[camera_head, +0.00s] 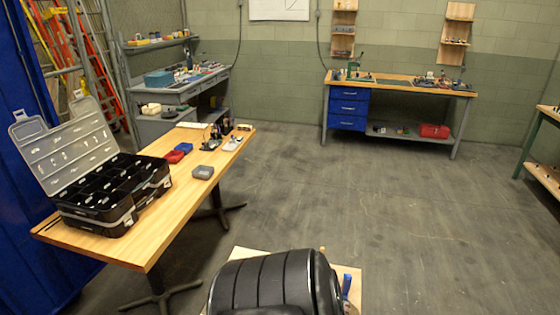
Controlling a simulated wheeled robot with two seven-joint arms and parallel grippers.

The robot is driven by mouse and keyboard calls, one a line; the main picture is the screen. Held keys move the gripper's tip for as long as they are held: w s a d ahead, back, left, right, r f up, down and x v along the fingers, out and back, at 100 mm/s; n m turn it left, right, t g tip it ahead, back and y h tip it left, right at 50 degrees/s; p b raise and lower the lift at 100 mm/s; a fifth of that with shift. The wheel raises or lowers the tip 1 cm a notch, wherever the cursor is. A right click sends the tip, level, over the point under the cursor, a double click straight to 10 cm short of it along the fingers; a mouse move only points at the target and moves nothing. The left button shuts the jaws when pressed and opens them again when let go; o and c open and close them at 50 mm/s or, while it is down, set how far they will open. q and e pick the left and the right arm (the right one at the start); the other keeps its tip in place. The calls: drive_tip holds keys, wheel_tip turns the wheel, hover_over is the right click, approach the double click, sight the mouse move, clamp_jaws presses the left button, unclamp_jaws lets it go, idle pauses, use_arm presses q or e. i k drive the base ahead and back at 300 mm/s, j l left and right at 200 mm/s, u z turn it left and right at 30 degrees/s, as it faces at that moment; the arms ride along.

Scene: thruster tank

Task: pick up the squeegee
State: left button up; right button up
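I cannot make out the squeegee for certain. A small blue upright thing (347,284) shows at the bottom, just right of a large black ribbed rounded object (265,280); it is too small and partly hidden to name. Neither of my grippers is in view.
A pale wooden surface (240,253) shows around the black object. On the left, a wooden table (185,205) holds an open black organizer case (110,200) and small red, blue and grey boxes. Workbenches stand at the back and far right edge. The grey floor (400,215) between is clear.

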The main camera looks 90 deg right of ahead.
sight(348, 278)
drive_tip(key=z, duration=3.35)
